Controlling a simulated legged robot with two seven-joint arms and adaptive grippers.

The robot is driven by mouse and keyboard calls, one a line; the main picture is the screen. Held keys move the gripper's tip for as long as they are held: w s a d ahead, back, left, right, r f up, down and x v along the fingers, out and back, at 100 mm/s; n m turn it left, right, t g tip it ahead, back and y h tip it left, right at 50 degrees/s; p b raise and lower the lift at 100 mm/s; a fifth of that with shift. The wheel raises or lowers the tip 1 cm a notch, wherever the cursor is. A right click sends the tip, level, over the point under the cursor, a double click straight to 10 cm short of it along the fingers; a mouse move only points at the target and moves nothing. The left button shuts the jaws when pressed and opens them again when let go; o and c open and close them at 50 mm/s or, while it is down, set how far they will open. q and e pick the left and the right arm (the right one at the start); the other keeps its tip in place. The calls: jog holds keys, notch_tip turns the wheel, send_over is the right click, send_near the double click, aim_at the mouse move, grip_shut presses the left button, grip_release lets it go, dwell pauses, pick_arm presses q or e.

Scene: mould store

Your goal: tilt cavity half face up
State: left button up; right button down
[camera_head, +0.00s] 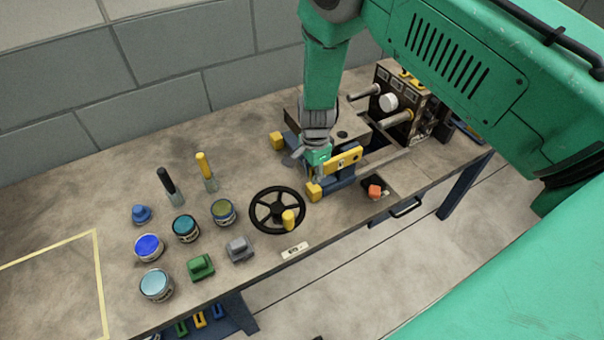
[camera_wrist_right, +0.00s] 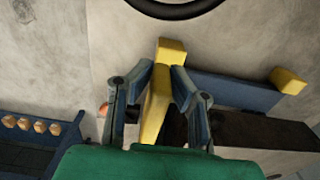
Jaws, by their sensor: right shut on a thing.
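My right gripper (camera_head: 320,166) reaches down to a blue frame (camera_head: 341,178) with yellow end pieces at the middle right of the bench. In the right wrist view its fingers (camera_wrist_right: 160,95) are shut on a yellow bar (camera_wrist_right: 153,118). The yellow bar also shows in the head view (camera_head: 348,159). A dark block with two light guide pillars and a white disc (camera_head: 388,102) stands upright behind the frame; it looks like the cavity half, but I cannot be sure. A flat block (camera_head: 345,134) lies beside it, partly hidden by my arm. My left gripper is out of view.
A black handwheel (camera_head: 268,212) with a yellow knob lies left of the frame. Several cans, such as a blue one (camera_head: 149,247), and two upright handles, one yellow (camera_head: 205,165), stand farther left. An orange piece (camera_head: 375,191) sits near the front edge. The far-left bench is clear.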

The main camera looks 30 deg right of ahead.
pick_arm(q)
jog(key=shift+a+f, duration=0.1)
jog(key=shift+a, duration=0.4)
pick_arm(e)
jog(key=shift+a+f, duration=0.2)
jog(key=shift+a, duration=0.1)
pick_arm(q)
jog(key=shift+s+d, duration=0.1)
pick_arm(e)
jog(key=shift+d, duration=0.1)
jog(key=c, duration=1.5)
grip_release()
jog(key=shift+f, duration=0.1)
jog(key=shift+c, duration=0.2)
jog(key=shift+w+d, duration=0.15)
jog(key=shift+r, duration=0.5)
jog(key=r, duration=1)
jog(key=shift+w+a+r, duration=0.15)
jog(key=shift+a+r, duration=0.1)
jog(key=shift+r, duration=0.1)
